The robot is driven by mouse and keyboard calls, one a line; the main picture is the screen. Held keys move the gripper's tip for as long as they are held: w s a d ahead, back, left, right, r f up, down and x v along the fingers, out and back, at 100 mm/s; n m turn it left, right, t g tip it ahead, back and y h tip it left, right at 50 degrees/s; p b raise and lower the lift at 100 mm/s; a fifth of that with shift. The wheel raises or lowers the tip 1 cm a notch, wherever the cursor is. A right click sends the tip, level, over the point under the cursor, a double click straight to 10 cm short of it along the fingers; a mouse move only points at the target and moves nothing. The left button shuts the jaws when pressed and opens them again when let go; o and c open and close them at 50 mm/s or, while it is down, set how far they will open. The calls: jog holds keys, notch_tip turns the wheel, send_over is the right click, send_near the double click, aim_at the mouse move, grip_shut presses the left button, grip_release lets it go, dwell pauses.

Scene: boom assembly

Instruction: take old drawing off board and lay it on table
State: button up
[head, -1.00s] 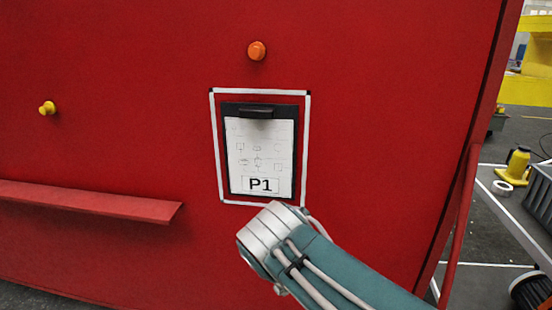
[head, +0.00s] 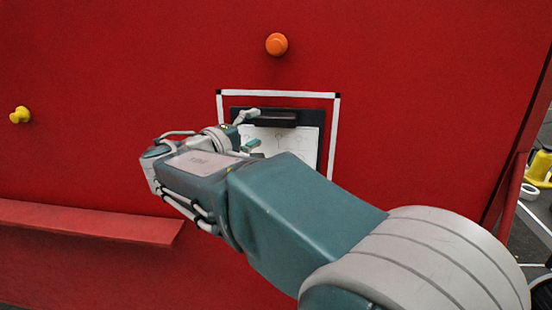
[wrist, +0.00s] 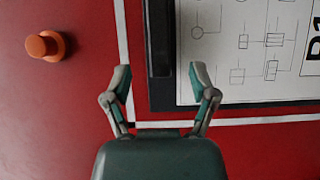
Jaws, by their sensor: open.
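The old drawing (head: 307,146) is a white sheet on a dark clipboard-like board (head: 318,114) on the red wall. A dark clip bar (head: 277,117) crosses its top. In the head view my arm hides its lower part. In the wrist view the drawing (wrist: 250,35) lies sideways with part of its "P1" label at the right edge, on the black board (wrist: 260,103). My gripper (wrist: 160,75) is open and empty. Its fingertips appear on either side of the dark clip bar (wrist: 158,40); I cannot tell whether they touch it. In the head view my gripper (head: 246,131) is at the board's upper left.
A white taped frame (head: 285,95) surrounds the board. An orange knob (head: 277,44) is above it, a yellow knob (head: 20,115) at the left. A red ledge (head: 90,221) juts out at lower left. Floor clutter, including a yellow object (head: 540,168), stands at far right.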

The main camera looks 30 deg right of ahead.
aim_at(268, 123)
jog(key=x, duration=0.6)
jog(key=shift+d, duration=0.25)
grip_shut()
